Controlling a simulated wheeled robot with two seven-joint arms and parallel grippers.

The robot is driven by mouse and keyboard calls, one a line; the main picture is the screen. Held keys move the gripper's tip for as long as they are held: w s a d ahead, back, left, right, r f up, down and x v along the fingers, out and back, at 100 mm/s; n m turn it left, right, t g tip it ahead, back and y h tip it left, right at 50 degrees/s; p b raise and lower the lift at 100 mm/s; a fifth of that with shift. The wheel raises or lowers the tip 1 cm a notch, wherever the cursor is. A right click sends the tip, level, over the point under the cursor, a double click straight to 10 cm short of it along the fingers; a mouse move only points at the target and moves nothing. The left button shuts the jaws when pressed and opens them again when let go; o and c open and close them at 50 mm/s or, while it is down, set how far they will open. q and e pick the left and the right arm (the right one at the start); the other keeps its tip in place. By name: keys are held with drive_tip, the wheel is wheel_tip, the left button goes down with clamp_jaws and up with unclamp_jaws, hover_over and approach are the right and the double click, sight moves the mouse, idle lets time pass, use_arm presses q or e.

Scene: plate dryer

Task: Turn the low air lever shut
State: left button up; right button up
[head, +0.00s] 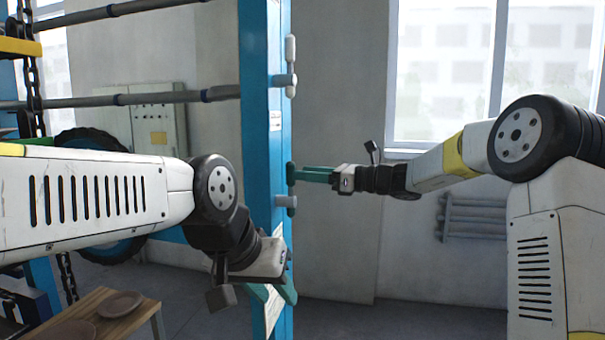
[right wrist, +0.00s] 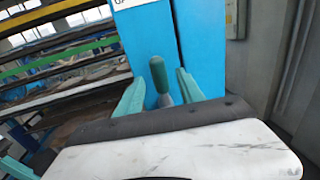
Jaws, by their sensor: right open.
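The low air lever sits on the right side of the blue post (head: 265,120), at its lower fitting (head: 287,201). In the right wrist view its dark green handle (right wrist: 159,75) stands up on a grey stem, in front of the blue post. My right gripper (head: 300,174) reaches it from the right, level with the handle. Its teal fingers are open, one on each side of the handle, with gaps visible (right wrist: 160,90). My left gripper (head: 278,292) is low by the post; its finger gap is not clear.
A similar upper lever (head: 290,52) is higher on the same post. Grey rails (head: 150,98) and a chain (head: 31,75) are at left. Brown plates (head: 120,304) lie on a wooden bench (head: 140,325) at lower left. The floor right of the post looks clear.

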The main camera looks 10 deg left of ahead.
sight(290, 183)
drive_tip(key=a, duration=0.3)
drive_tip(key=w+a, duration=0.1)
drive_tip(key=a, duration=0.1)
drive_tip(key=shift+a, duration=0.15)
drive_tip(key=shift+s, duration=0.1)
clamp_jaws()
idle(1.2)
